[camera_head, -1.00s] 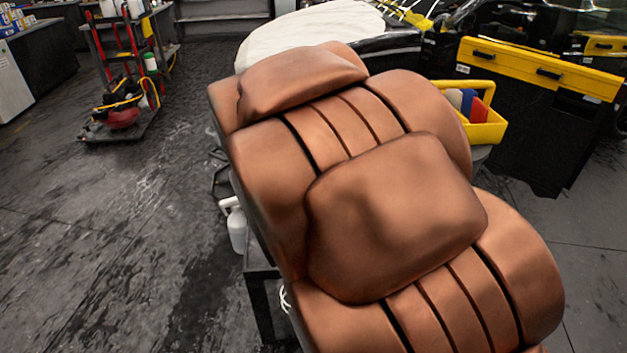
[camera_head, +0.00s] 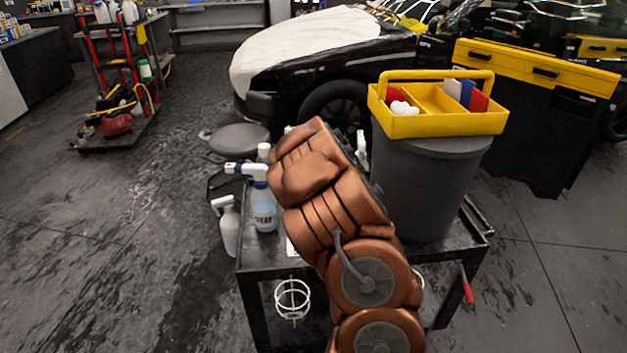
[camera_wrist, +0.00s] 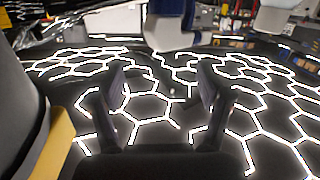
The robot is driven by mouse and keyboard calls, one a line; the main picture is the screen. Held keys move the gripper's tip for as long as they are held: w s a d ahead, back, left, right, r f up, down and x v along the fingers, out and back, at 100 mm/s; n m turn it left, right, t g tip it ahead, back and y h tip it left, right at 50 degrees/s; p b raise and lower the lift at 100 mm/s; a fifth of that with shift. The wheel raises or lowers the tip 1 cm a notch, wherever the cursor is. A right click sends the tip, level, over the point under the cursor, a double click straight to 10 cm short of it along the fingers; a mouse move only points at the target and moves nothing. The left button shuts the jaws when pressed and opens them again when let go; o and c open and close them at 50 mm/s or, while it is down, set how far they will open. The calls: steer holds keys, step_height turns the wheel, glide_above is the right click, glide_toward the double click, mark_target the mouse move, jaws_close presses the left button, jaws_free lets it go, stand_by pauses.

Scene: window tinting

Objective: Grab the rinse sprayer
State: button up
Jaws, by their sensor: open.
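Several spray bottles show in the head view, and I cannot tell for sure which is the rinse sprayer. A clear bottle with blue liquid and a white-and-blue trigger (camera_head: 264,212) stands at the left of the black cart's top (camera_head: 445,243). A white spray bottle (camera_head: 229,228) shows beyond the cart's left edge. Another white trigger head (camera_head: 361,150) shows right of my arm. In the wrist view my gripper (camera_wrist: 160,85) is open, with nothing between its fingers. A blue-and-white object (camera_wrist: 172,25) lies ahead, apart from the fingers. My arm hides the gripper in the head view.
A grey bin (camera_head: 420,185) stands on the cart's right, with a yellow tool caddy (camera_head: 440,124) on top. A round stool (camera_head: 240,138) and a car (camera_head: 330,60) are behind. A wheeled rack (camera_head: 115,70) stands back left. The left floor is mostly clear.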

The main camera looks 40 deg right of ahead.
steer(key=shift+w+d+f+n+t+y, duration=0.1)
steer(key=shift+w+d+f+t+y, duration=0.15)
steer(key=shift+w+d+f+t, duration=0.5)
steer(key=shift+w+d+f+n+t+y, duration=0.1)
steer(key=shift+w+d+f+y, duration=0.2)
steer(key=shift+w+f, duration=0.5)
steer(key=shift+w+d+f+n+t+y, duration=0.1)
steer(key=shift+w+d+f+t+y, duration=0.25)
steer(key=shift+w, duration=0.75)
steer(key=shift+x, duration=1.2)
steer(key=shift+d, duration=0.1)
jaws_close()
